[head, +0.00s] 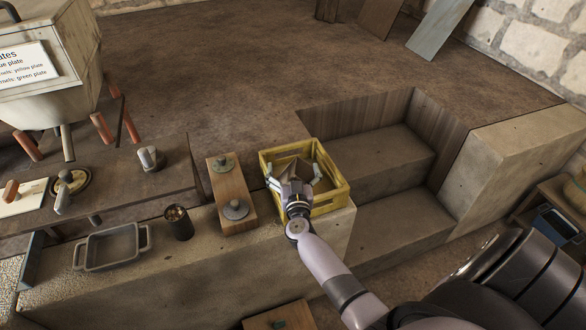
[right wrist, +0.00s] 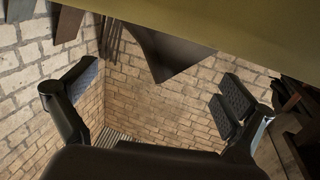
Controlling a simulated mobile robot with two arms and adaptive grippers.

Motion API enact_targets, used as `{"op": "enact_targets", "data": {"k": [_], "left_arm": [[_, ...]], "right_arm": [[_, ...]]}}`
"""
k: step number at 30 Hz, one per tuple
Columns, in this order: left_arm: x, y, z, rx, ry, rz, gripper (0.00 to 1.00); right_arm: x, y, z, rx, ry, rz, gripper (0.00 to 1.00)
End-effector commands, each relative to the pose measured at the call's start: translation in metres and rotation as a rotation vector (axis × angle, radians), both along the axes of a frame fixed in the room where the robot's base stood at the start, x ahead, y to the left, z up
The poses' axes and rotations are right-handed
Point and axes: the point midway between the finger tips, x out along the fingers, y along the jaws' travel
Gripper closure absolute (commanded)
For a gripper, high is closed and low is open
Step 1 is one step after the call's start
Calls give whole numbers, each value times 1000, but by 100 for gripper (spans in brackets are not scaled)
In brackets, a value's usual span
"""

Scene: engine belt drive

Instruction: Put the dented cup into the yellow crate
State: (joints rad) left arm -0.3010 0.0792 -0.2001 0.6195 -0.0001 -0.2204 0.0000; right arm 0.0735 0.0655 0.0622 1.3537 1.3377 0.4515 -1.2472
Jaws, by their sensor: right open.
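The yellow crate (head: 335,196) stands on the stone ledge near the middle of the head view. My right gripper (head: 293,168) is over the crate's opening with its fingers spread apart. In the right wrist view, the open fingers (right wrist: 155,100) have nothing between them but the distant brick wall. A dark cup-like container (head: 179,224) stands upright on the ledge to the left of the crate; I cannot tell whether it is dented. A brownish shape shows inside the crate behind the gripper; I cannot tell what it is. My left gripper is not in view.
A wooden block with round metal knobs (head: 229,190) stands between the dark container and the crate. A grey tray (head: 112,247) lies at the left. A workbench with fittings (head: 130,180) is behind it. Stone steps (head: 390,160) drop away right of the crate.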

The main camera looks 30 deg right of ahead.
Motion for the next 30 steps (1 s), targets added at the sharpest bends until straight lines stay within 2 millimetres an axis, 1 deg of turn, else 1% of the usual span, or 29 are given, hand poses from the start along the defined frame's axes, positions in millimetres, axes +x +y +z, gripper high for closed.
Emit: {"op": "enact_targets", "data": {"k": [8,11,14,21,24,27,30], "left_arm": [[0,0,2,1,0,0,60],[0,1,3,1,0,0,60],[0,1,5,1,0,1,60],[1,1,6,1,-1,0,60],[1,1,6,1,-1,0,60],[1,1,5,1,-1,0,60],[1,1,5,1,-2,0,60]], "right_arm": [[0,0,3,0,-1,0,0],[-7,5,2,2,1,1,0],[-23,13,1,3,3,1,0],[-69,38,1,1,3,1,0],[-85,47,1,1,3,0,0],[-96,53,1,1,2,0,0],[-103,57,2,1,0,0,0]]}}
